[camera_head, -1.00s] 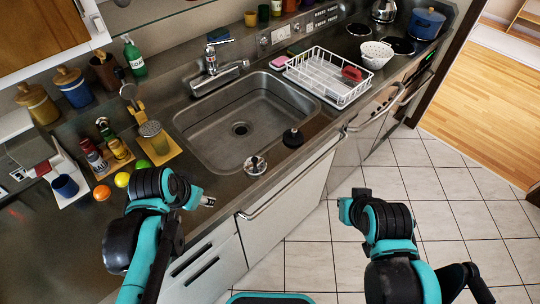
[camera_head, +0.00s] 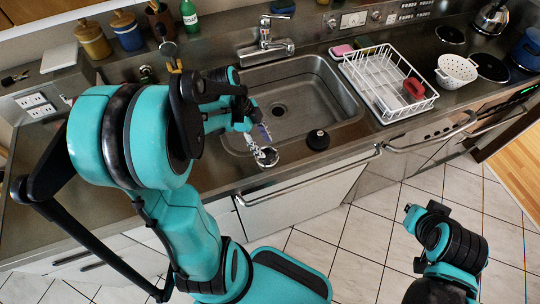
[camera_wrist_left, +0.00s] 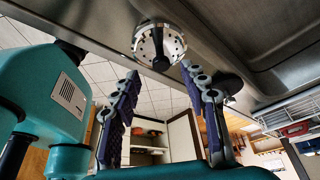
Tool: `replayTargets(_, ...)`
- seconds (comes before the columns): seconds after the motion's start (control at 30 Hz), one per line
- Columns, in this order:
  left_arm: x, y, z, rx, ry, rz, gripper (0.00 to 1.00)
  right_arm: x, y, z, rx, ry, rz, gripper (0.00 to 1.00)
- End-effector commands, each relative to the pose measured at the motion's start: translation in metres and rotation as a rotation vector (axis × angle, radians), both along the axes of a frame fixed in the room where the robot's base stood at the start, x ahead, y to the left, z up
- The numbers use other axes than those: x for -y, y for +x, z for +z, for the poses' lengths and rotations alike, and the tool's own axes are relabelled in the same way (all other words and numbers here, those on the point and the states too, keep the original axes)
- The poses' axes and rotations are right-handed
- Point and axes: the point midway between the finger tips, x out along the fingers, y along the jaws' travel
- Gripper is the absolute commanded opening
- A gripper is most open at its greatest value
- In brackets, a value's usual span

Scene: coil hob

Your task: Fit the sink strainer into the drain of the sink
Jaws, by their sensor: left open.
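The sink strainer (camera_head: 266,157), a perforated metal cup with a dark central knob, sits on the counter's front strip by the sink's front edge. It also shows in the left wrist view (camera_wrist_left: 159,44), just beyond the fingertips. My left gripper (camera_head: 258,138) is open and empty, right by the strainer; in the wrist view its two fingers (camera_wrist_left: 160,72) stand apart, with the strainer ahead of the gap. The sink (camera_head: 316,118) is an empty metal basin with a dark round drain (camera_head: 279,110) in its floor. My right gripper (camera_head: 412,212) hangs over the floor; its jaws are unclear.
A black stopper (camera_head: 318,140) stands just right of the strainer. The faucet (camera_head: 264,40) rises behind the sink. A white dish rack (camera_head: 377,88) and a colander (camera_head: 455,72) are to the right. Jars (camera_head: 92,40) stand back left.

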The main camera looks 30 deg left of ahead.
Motion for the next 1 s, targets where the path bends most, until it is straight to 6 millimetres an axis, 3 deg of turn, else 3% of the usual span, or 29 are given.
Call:
replayTargets(0.1,0.004,0.003,-0.022,0.000,0.000,-0.001,0.44,0.000,0.000,-0.012,0.000,0.000,0.000,0.00)
replayTargets(0.23,0.010,0.004,-0.038,0.001,0.000,-0.001,0.44,0.000,0.000,-0.017,0.000,0.000,0.000,0.00)
replayTargets(0.53,0.013,0.004,-0.042,0.001,0.000,0.002,0.44,0.000,0.000,-0.017,0.000,0.000,0.000,0.00)
replayTargets(0.57,0.013,0.004,-0.042,0.001,0.000,0.002,0.41,0.000,0.000,-0.017,0.000,0.000,0.000,0.00)
replayTargets(0.7,0.013,0.004,-0.042,0.001,0.000,0.002,0.05,0.000,0.000,-0.017,0.000,0.000,0.000,0.00)
replayTargets(0.73,0.013,0.004,-0.042,0.001,0.000,0.002,0.00,0.000,0.000,-0.017,0.000,0.000,0.000,0.00)
replayTargets(1.0,0.013,0.004,-0.042,0.001,0.000,0.002,0.00,0.000,0.000,-0.018,0.000,0.000,0.000,0.00)
